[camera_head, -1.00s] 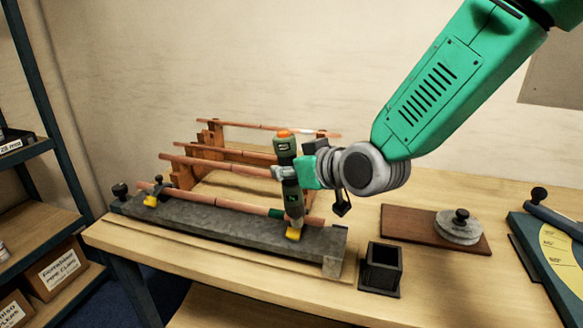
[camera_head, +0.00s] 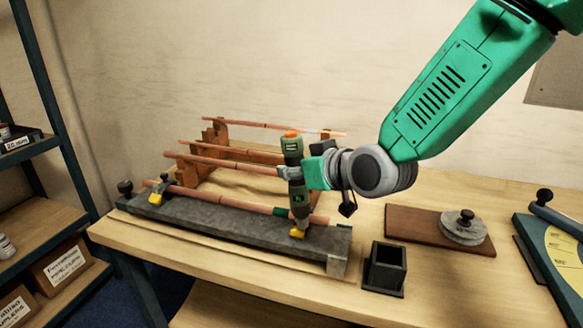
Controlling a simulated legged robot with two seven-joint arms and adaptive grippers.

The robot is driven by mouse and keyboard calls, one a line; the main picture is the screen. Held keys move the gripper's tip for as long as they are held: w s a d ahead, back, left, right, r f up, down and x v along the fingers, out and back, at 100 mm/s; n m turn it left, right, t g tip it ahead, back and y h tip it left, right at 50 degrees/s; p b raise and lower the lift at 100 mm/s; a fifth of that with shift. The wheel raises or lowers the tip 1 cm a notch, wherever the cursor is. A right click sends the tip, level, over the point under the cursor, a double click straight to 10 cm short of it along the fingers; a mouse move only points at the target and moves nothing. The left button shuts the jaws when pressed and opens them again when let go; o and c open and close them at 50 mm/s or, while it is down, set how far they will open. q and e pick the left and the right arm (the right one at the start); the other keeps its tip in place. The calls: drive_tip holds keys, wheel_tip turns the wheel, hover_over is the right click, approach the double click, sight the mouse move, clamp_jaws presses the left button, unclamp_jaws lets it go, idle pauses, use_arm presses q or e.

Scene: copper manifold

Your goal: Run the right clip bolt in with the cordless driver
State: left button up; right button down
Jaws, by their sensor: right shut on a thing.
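The cordless driver (camera_head: 297,190), dark green-grey with an orange top, stands upright above the right end of the grey fixture bar (camera_head: 240,230). My right gripper (camera_head: 306,174) is shut on it, reaching in from the right. The driver's lower end is over the right yellow clip (camera_head: 298,232); the bolt itself is hidden, so I cannot tell contact. A copper pipe (camera_head: 235,203) lies along the bar, with a green band near the driver. The left yellow clip (camera_head: 156,198) sits near the bar's left end. My left gripper is not in view.
A wooden rack (camera_head: 190,165) with several copper pipes stands behind the bar. An empty black square holder (camera_head: 385,268) is at the front right. A brown board with a grey disc (camera_head: 462,227) and a blue tool with a yellow dial (camera_head: 558,254) lie farther right. Shelves (camera_head: 40,220) stand left.

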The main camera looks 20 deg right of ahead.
drive_tip(key=shift+w+d, duration=0.15)
drive_tip(key=shift+d, duration=0.65)
drive_tip(key=shift+a, duration=0.65)
drive_tip(key=shift+d+f, duration=0.1)
drive_tip(key=shift+d, duration=0.35)
drive_tip(key=shift+d+f, duration=0.1)
drive_tip(key=shift+f, duration=0.05)
drive_tip(key=shift+a, duration=0.35)
drive_tip(key=shift+d+f, duration=0.1)
drive_tip(key=shift+d, duration=0.05)
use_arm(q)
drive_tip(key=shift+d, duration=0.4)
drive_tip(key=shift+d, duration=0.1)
use_arm(e)
drive_tip(key=shift+d, duration=0.15)
